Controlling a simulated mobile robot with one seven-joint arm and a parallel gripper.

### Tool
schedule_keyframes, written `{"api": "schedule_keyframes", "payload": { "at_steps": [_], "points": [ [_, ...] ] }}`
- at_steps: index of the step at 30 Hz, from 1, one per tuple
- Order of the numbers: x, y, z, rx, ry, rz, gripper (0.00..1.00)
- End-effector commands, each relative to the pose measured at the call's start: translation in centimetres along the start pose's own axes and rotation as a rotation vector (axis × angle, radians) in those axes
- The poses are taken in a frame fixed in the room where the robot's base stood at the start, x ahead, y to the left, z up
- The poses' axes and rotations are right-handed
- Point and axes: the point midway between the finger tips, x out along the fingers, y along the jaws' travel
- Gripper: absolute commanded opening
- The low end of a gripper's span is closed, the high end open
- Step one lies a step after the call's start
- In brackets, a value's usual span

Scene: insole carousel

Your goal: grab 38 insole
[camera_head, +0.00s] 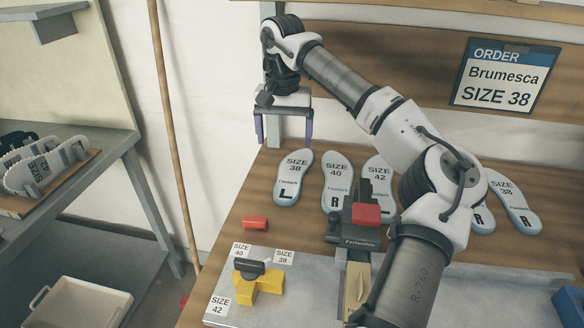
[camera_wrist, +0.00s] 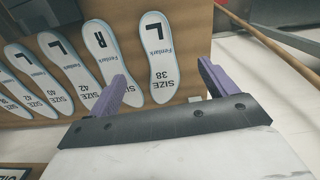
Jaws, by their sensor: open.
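A pale grey insole (camera_head: 292,180) marked SIZE 38, Fenlark, L lies flat at the left end of a row on the wooden table. It also shows in the wrist view (camera_wrist: 158,58). My gripper (camera_head: 283,138) hangs above the table's back left, with purple fingers apart and nothing between them. In the wrist view my gripper (camera_wrist: 162,74) frames this insole, which lies beyond the fingertips. Another insole (camera_head: 514,203) marked SIZE 38 lies at the right end. An order sign (camera_head: 505,76) reads Brumesca SIZE 38.
Insoles marked 40 R (camera_head: 337,183) and 42 (camera_head: 376,172) lie between; my arm partly covers the row. A dark device (camera_head: 353,236) with a red block and a yellow part (camera_head: 258,280) among size labels stand in front.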

Motion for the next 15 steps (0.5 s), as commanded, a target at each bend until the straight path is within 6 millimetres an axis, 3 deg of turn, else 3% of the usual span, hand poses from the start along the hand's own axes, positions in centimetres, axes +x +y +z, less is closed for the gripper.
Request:
{"api": "schedule_keyframes", "payload": {
  "at_steps": [9, 15],
  "points": [
    [6.0, 0.0, 0.1, -0.001, -0.004, -0.002, 0.84],
    [7.9, 0.0, 0.0, 0.000, -0.002, -0.002, 0.84]
  ]
}}
